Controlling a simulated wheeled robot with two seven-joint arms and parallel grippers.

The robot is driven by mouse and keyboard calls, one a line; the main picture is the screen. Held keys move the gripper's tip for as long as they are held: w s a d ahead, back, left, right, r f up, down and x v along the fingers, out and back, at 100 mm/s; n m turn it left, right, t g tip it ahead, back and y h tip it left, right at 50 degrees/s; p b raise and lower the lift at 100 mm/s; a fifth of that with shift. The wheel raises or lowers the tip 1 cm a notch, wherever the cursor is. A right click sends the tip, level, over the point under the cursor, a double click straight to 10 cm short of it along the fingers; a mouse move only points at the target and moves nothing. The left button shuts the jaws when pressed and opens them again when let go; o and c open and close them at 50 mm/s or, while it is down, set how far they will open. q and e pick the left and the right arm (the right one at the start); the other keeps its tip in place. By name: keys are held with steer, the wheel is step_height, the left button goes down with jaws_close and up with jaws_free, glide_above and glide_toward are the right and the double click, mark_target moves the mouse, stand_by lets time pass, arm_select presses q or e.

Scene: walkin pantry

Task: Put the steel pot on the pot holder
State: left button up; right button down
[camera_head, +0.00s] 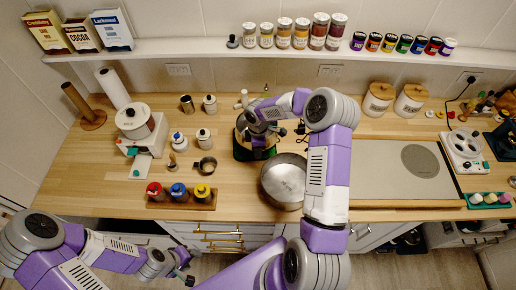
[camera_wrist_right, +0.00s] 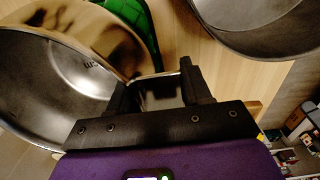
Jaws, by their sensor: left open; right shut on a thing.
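The steel pot (camera_head: 242,125) is near the middle of the counter in the head view, partly hidden by my right gripper. It fills the left of the right wrist view (camera_wrist_right: 75,85), open side showing. My right gripper (camera_wrist_right: 160,88) is shut on the pot at its rim or handle. The green pot holder (camera_head: 259,154) shows under and in front of the pot. Its green grid also shows beside the pot in the right wrist view (camera_wrist_right: 137,18). I cannot tell whether the pot touches it. My left gripper (camera_head: 186,273) is open and empty, low in front of the counter.
A wide steel pan (camera_head: 284,181) stands on the counter just right of the pot holder. Bottles in a wooden tray (camera_head: 182,199), a small steel cup (camera_head: 205,166) and a white appliance (camera_head: 140,130) are to the left. A board with a round grey plate (camera_head: 400,170) lies right.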

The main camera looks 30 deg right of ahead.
steer(key=shift+w+f, duration=0.1)
steer(key=shift+f, duration=0.5)
steer(key=shift+c, duration=2.4)
jaws_free()
step_height(320, 180, up, 12)
steer(key=shift+r, duration=0.15)
